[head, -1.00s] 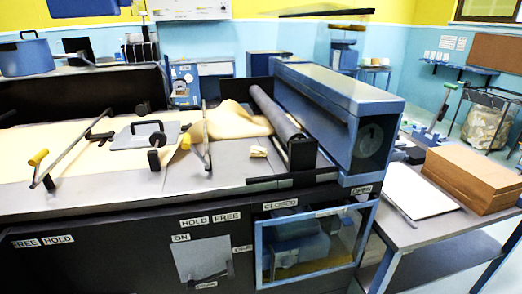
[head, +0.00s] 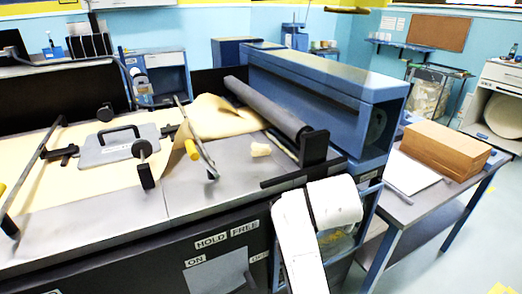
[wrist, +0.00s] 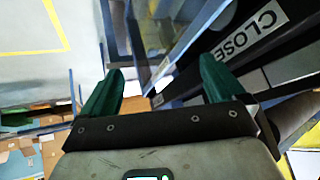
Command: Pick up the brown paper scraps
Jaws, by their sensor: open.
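A larger creased sheet of tan paper (head: 220,117) bulges up beside the roller, further back. My gripper (wrist: 160,84) shows in the wrist view with its two green fingers apart and nothing between them. It is near the machine's dark front with the "CLOSED" label (wrist: 252,35). The gripper itself does not show in the head view. The scrap on the bed is not visible in the wrist view.
The dark roller (head: 268,108) and blue housing (head: 320,85) border the bed on the right. A grey plate with a handle (head: 118,146) and bars with yellow grips stand left. A side table holds a brown stack (head: 440,150). Brown pieces (wrist: 40,125) show at the wrist view's lower left.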

